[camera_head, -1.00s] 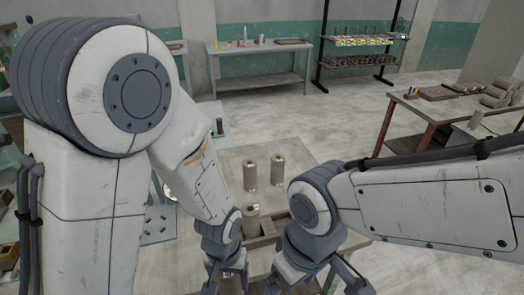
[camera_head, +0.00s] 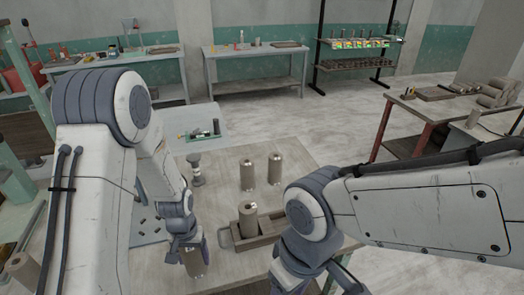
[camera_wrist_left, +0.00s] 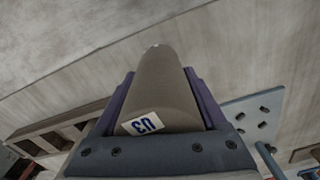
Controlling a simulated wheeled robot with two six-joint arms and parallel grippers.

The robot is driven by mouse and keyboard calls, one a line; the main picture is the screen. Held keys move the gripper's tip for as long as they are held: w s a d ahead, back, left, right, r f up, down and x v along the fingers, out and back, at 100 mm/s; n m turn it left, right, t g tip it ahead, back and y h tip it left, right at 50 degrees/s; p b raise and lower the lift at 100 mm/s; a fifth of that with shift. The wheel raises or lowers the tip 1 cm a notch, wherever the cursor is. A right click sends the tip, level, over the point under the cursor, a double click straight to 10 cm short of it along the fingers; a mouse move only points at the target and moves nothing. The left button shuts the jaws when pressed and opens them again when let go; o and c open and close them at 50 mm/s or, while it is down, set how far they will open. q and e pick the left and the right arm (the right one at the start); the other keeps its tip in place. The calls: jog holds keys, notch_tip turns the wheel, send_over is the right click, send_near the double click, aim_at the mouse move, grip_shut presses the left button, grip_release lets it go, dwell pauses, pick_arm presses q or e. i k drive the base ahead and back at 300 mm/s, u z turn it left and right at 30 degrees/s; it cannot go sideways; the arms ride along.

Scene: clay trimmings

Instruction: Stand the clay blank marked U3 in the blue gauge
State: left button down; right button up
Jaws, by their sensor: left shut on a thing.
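My left gripper (camera_head: 194,262) points down over the near part of the table and is shut on a grey-brown clay cylinder. In the left wrist view this clay blank (camera_wrist_left: 160,85) lies between the two purple fingers, with a white label reading U3 near the palm. In the head view only a small part of the blank shows below the gripper. A pale blue plate with dark holes (camera_head: 150,228) lies left of the gripper, partly behind my arm; I cannot tell whether it is the gauge. My right wrist is at the bottom centre; its fingertips are not clear.
Two clay cylinders (camera_head: 247,176) (camera_head: 275,169) stand on the table. Another cylinder (camera_head: 248,218) stands in a wooden tray (camera_head: 290,222) right of my left gripper. A grey knobbed object (camera_head: 196,170) stands behind the gripper. One more cylinder (camera_head: 22,268) is at far left.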

aim_at(152, 225)
jog(key=z, duration=1.3)
jog(key=i, duration=1.25)
jog(key=u, duration=1.3)
